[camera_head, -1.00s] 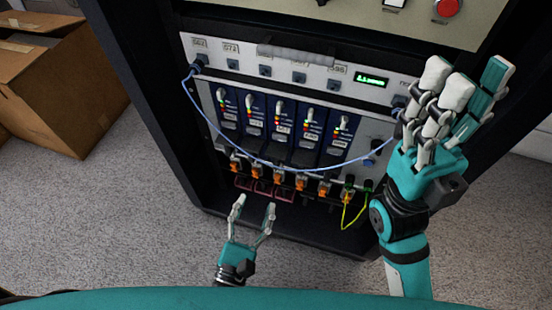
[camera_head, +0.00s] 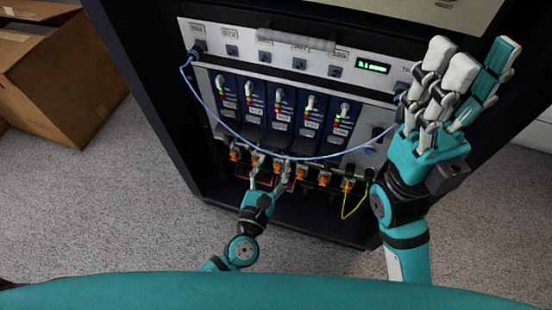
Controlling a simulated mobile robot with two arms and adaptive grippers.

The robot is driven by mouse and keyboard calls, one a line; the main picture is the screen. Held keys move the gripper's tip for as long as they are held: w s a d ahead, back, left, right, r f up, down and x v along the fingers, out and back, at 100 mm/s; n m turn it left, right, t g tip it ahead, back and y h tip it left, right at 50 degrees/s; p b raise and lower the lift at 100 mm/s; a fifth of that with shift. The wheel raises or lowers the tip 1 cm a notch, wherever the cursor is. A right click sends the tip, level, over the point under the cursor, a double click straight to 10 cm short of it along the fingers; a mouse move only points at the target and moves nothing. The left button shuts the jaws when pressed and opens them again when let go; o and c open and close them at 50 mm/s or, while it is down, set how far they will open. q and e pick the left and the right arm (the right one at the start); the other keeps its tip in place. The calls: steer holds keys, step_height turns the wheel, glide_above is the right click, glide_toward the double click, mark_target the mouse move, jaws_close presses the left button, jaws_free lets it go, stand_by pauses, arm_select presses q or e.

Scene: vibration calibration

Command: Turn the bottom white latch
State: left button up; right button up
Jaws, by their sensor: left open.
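My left gripper (camera_head: 271,167) is open, its two fingers pointing up at the row of orange-and-white connectors (camera_head: 301,178) along the bottom of the rack. Its fingertips overlap the row's middle in the picture; I cannot tell whether they touch anything. Small pale levers (camera_head: 278,96) stand at the tops of several blue modules (camera_head: 281,118) above. No separate bottom white latch can be made out with certainty; part of the connector row is hidden by the gripper. My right gripper (camera_head: 470,65) is raised at the rack's right side, fingers up, with nothing visible in it.
A blue cable (camera_head: 240,136) hangs in an arc across the modules, close above my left fingertips. A yellow cable (camera_head: 346,211) loops below the row at right. A cardboard box (camera_head: 62,85) stands on the carpet at left. The carpet (camera_head: 150,215) before the rack is clear.

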arm_select(q)
steer(key=shift+x, duration=1.3)
jaws_close()
